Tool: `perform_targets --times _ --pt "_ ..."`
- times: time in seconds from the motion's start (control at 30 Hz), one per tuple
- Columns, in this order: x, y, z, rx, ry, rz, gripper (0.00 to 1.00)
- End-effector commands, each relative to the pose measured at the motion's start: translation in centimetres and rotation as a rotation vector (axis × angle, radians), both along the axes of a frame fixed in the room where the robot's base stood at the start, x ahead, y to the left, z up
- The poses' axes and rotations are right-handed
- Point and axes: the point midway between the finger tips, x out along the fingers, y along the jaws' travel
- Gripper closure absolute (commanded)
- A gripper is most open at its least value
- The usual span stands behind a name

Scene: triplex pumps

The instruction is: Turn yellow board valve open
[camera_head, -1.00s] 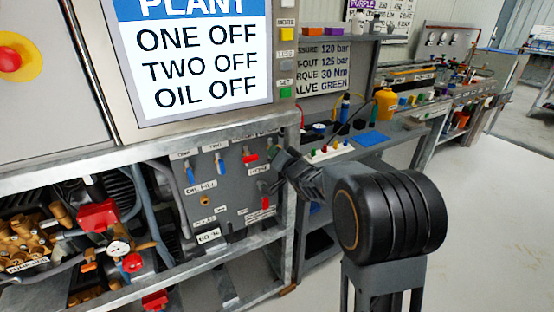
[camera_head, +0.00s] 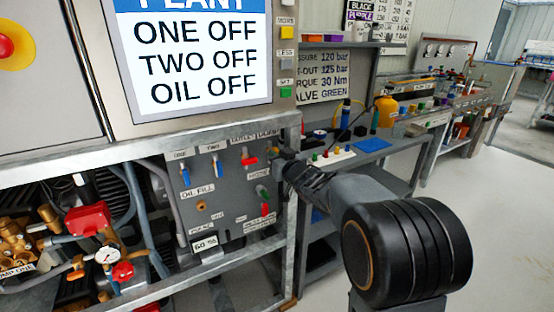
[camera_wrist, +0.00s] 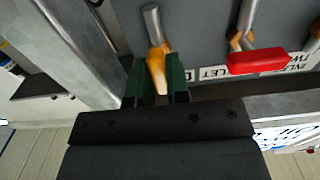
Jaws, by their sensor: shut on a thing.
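A yellow-orange valve lever (camera_wrist: 157,68) on a grey metal stem comes out of the grey board in the wrist view. My gripper (camera_wrist: 159,82) is shut on this lever, with one dark green finger on each side of it. The lever points toward the gripper's palm. In the head view my gripper (camera_head: 279,163) is at the upper right edge of the valve board (camera_head: 225,205), and it mostly hides the yellow lever there.
A red lever (camera_wrist: 257,62) sits beside the held one in the wrist view. The board also carries blue levers (camera_head: 185,174), a green lever (camera_head: 262,192) and labels. A frame post (camera_head: 291,225) stands close at right. A workbench (camera_head: 375,150) lies beyond; the right floor is clear.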

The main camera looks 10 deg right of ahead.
Motion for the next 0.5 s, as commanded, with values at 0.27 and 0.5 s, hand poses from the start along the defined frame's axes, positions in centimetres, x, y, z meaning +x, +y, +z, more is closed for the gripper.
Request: perform_targets --times 0.27,0.5 --pt "0.0 -0.01 0.02 -0.032 -0.009 0.0 1.0" --pt "0.0 -0.01 0.03 -0.035 -0.009 0.0 1.0"
